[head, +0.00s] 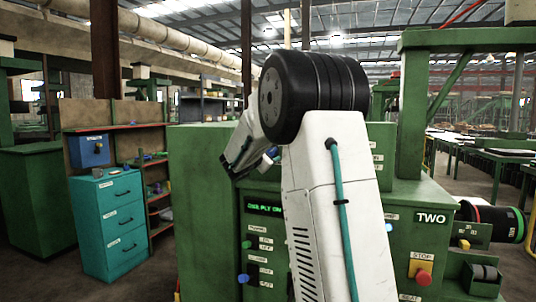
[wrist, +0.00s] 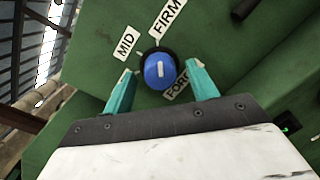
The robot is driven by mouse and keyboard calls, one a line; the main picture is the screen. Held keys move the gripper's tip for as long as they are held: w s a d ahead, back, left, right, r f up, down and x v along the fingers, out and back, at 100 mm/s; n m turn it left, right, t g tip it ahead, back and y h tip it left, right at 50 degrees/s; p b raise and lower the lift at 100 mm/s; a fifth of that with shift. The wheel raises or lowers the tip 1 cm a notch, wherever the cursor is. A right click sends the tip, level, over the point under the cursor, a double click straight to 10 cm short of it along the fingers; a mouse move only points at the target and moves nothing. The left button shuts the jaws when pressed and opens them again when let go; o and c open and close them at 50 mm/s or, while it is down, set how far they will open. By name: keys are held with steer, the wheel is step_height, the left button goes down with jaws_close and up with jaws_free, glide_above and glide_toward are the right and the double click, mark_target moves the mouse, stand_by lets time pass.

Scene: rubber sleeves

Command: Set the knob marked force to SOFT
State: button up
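The blue force knob (wrist: 160,73) sits on the green panel in the wrist view. Its white line points up the picture, roughly toward the FIRM label (wrist: 168,16). The MID label (wrist: 126,42) lies to its upper left. The FORCE label (wrist: 177,90) is below it, partly covered by the knob and the right finger. I cannot read a SOFT label. My gripper (wrist: 161,84) is open, with one teal finger on each side of the knob's lower part; contact cannot be told. In the head view my gripper (head: 242,160) is partly hidden by my arm at the green machine.
The green machine (head: 205,190) carries other controls, including a green knob (head: 246,244), a lower blue knob (head: 243,278) and a red stop button (head: 424,277). A teal drawer cabinet (head: 110,225) stands at left. A black roller (head: 497,222) juts out at right.

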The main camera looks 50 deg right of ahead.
steer(key=c, duration=0.9)
steer(key=shift+n, duration=0.3)
steer(key=n, duration=0.3)
steer(key=shift+f+n, duration=0.15)
steer(key=shift+n, duration=0.25)
steer(key=n, duration=0.5)
steer(key=shift+s+f+n+t+h, duration=0.1)
steer(key=shift+n+t+h, duration=0.2)
steer(key=shift+n+t, duration=0.1)
steer(key=n+t, duration=0.1)
steer(key=n, duration=0.5)
steer(key=shift+s, duration=0.1)
steer(key=shift+d+n+t, duration=0.1)
steer(key=shift+n+t, duration=0.3)
steer(key=shift+n, duration=2.1)
